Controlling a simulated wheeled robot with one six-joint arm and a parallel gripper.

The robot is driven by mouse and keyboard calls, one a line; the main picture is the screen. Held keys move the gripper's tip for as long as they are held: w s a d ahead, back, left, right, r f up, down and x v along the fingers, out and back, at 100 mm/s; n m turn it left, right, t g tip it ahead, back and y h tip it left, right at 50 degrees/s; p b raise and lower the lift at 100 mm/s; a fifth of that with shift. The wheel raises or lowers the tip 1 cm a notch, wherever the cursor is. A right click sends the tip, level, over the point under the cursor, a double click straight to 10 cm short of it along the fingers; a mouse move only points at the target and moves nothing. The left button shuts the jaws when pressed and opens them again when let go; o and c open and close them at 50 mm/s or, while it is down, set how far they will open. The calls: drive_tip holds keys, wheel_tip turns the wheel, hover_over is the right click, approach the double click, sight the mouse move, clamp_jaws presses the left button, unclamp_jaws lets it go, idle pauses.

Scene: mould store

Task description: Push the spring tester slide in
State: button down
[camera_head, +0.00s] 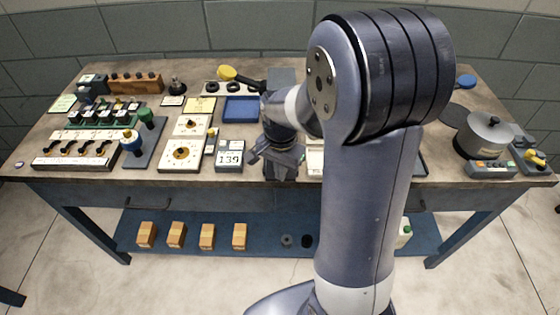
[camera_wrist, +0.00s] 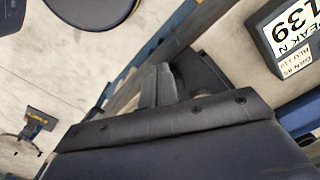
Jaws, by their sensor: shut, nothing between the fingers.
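My gripper (camera_head: 284,165) is over the front edge of the bench, pointing down, with its fingers shut and empty. In the wrist view its closed fingers (camera_wrist: 158,86) show beside the bench edge. A grey readout box (camera_head: 229,155) marked 139 stands just left of my gripper; in the wrist view its display (camera_wrist: 292,28) also reads "PEAK N" at the upper right. I cannot make out the spring tester slide; my gripper and arm cover that part of the bench. A grey block (camera_head: 281,76) shows behind my wrist, and I cannot tell whether it belongs to the tester.
A blue tray (camera_head: 241,109) and a yellow-headed mallet (camera_head: 228,73) lie behind the readout box. Dial panels (camera_head: 181,153) and lever racks crowd the left. A grey pot (camera_head: 484,136) stands at the right. Wooden blocks (camera_head: 207,236) sit on the lower shelf (camera_head: 270,225).

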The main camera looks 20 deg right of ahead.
drive_tip(key=shift+w+d+p, duration=0.1)
drive_tip(key=shift+w+d, duration=0.1)
drive_tip(key=shift+w, duration=0.45)
drive_tip(key=shift+w+d+p, duration=0.15)
drive_tip(key=shift+w+d, duration=0.1)
drive_tip(key=shift+w, duration=0.35)
drive_tip(key=shift+w+d+p, duration=0.1)
drive_tip(key=shift+w+d, duration=0.1)
drive_tip(key=shift+w, duration=0.45)
drive_tip(key=shift+w+d+p, duration=0.2)
drive_tip(key=shift+w+d, duration=0.1)
drive_tip(key=shift+w, duration=0.65)
drive_tip(key=shift+w+d+p, duration=0.2)
drive_tip(key=shift+w+d, duration=0.1)
drive_tip(key=shift+w, duration=0.65)
drive_tip(key=shift+w+d+p, duration=0.2)
drive_tip(key=shift+w+d, duration=0.05)
drive_tip(key=shift+w, duration=0.5)
drive_tip(key=shift+w+d+p, duration=0.2)
drive_tip(key=shift+w+d, duration=0.05)
drive_tip(key=shift+w, duration=0.5)
drive_tip(key=shift+s+a+r+p, duration=0.25)
drive_tip(key=shift+s+r, duration=0.25)
drive_tip(key=shift+s, duration=0.15)
drive_tip(key=shift+s+a+r+p, duration=0.15)
drive_tip(key=shift+s+a+r, duration=0.05)
drive_tip(key=shift+s+r, duration=0.35)
